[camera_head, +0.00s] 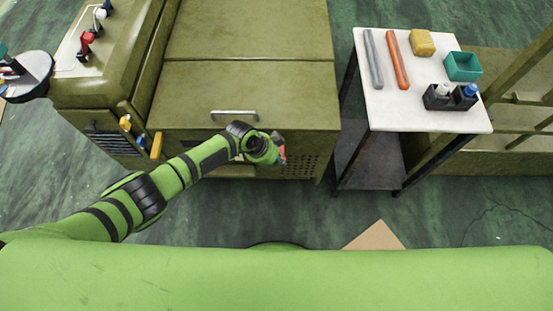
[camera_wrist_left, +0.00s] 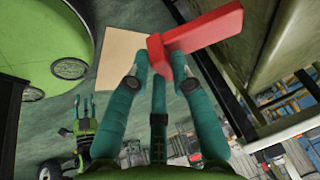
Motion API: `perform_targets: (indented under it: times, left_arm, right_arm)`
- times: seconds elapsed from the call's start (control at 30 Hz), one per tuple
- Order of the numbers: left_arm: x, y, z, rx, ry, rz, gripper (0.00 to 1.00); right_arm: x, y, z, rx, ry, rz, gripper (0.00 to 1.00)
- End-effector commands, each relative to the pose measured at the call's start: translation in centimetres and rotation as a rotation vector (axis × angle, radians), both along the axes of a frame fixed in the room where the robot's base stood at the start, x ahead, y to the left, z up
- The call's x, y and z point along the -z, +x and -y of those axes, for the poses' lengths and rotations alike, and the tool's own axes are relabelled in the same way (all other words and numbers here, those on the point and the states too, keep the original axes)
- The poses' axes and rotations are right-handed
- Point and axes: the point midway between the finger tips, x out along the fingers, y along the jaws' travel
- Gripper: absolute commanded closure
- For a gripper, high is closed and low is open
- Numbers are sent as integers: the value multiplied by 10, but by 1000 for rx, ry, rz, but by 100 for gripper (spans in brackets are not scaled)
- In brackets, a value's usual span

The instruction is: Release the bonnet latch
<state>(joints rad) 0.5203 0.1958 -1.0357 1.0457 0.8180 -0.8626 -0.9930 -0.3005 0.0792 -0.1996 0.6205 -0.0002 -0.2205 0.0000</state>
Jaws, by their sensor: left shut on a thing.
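The olive bonnet (camera_head: 190,88) is down, with a metal handle (camera_head: 234,115) near its front edge. The red latch lever (camera_head: 283,153) shows at the front face below that edge. My left gripper (camera_head: 277,147) is at the lever, and its fingers are mostly hidden there. In the left wrist view the red lever (camera_wrist_left: 205,30) lies across the tips of my left gripper (camera_wrist_left: 160,62), which is shut on it. What looks like my right gripper (camera_wrist_left: 85,108) shows small at the lower left of that view; its opening is unclear.
A white-topped table (camera_head: 400,115) stands right of the machine. It holds a grey bar (camera_head: 373,60), an orange bar (camera_head: 397,60), a yellow block (camera_head: 422,43), a teal box (camera_head: 463,66) and a black holder (camera_head: 449,98). Yellow-handled levers (camera_head: 156,145) stick out left of my arm.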

Motion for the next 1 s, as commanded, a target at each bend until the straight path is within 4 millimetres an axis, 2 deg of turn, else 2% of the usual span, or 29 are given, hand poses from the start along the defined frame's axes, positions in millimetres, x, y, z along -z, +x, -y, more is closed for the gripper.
perform_targets:
  times: [0.37,0.4,0.43,0.47,0.83,1.0]
  left_arm:
    - [-1,0,0,-4,-2,-8,100]
    - [-1,0,0,-4,-2,-8,69]
    - [-1,0,0,-3,-2,-7,57]
    - [-1,0,0,-3,-2,-7,52]
    - [-2,0,0,-1,-1,-5,52]
    - [-14,-1,-5,-2,-2,-3,52]
  right_arm:
    - [0,0,0,0,0,1,60]
    - [0,0,0,0,0,1,60]
    - [0,0,0,0,0,1,60]
    - [0,0,0,0,0,1,60]
    - [0,1,2,-2,-3,1,60]
    - [0,1,2,-1,-2,0,60]
